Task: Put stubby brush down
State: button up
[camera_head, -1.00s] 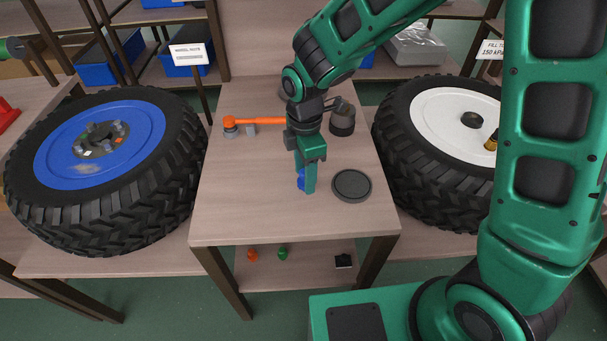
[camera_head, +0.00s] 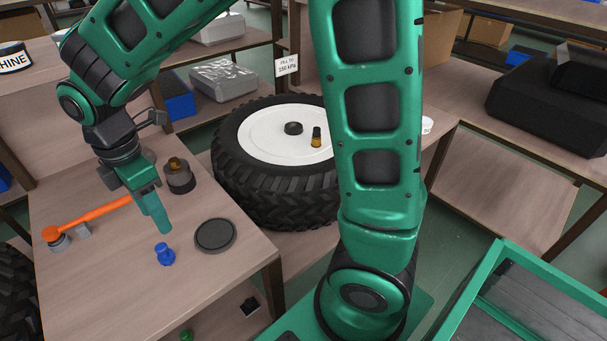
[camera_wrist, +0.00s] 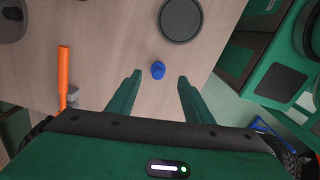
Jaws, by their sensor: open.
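A small blue stubby piece (camera_head: 165,254), which I take for the stubby brush, stands on the wooden table (camera_head: 110,290); I cannot make out bristles. It also shows in the wrist view (camera_wrist: 158,70), centred in line with the gap between my fingers. My gripper (camera_head: 155,215) is open and empty, above the table and apart from the blue piece. Both fingers show in the wrist view (camera_wrist: 159,77), with nothing between them touching either one.
A dark round disc (camera_head: 215,235) lies right of the blue piece. A tyre with a white hub (camera_head: 255,125) lies to the right. The table's front is clear.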

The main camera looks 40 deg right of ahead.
jog(key=s+d+r+m, duration=0.25)
jog(key=d+m, duration=0.35)
jog(key=d, duration=0.5)
jog(key=s+d+r+m, duration=0.25)
jog(key=d+m, duration=0.35)
jog(key=d, duration=0.5)
jog(key=s+d+f+m, duration=0.1)
jog(key=s+d+m, duration=1)
jog(key=s+m, duration=0.3)
jog(key=shift+s+f, duration=0.25)
jog(key=shift+s, duration=0.8)
jog(key=shift+d, duration=0.1)
jog(key=shift+w+f, duration=0.25)
jog(key=shift+w, duration=0.4)
jog(key=shift+o, duration=0.5)
